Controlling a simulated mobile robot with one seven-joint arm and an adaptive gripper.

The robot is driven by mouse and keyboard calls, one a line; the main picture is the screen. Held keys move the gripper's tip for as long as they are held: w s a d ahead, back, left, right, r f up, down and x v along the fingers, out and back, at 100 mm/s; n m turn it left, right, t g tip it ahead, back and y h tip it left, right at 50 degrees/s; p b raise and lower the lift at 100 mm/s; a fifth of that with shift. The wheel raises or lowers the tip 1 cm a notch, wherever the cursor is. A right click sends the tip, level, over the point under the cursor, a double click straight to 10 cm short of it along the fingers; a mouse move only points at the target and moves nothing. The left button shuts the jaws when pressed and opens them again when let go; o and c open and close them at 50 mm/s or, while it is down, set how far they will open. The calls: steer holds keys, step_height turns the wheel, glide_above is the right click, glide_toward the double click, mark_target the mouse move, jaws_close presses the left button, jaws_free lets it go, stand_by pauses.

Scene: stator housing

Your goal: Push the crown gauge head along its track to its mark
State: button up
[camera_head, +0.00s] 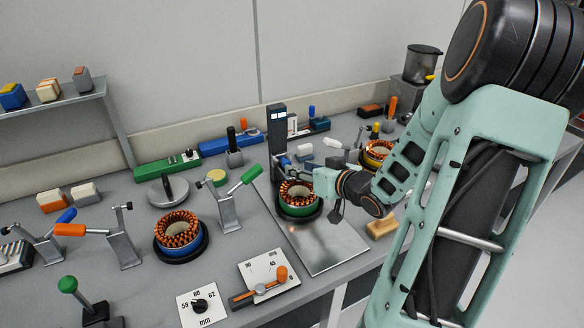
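A dark upright gauge column (277,128) with a small lit display stands at the back of a metal plate (325,240). A small blue piece (285,161) shows on its lower front and looks like part of the gauge head; the track and its mark are too small to make out. A stator with copper windings and a green ring (298,207) sits on a dark base on the plate, below the gauge. My gripper (303,176) is just right of the blue piece, above the stator. Its fingers are small and partly hidden, so touching or apart is unclear.
A lever clamp with a green handle (240,181) and a blue-ringed stator (181,240) stand to the left. A dial card (202,306) and an orange-handled slider card (268,280) lie in front. A wooden block (381,227) is at the right. The plate's front is clear.

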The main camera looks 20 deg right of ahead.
steer(key=x, duration=0.6)
steer(key=shift+b, duration=0.35)
steer(key=shift+s, duration=0.1)
steer(key=shift+c, duration=0.7)
jaws_close()
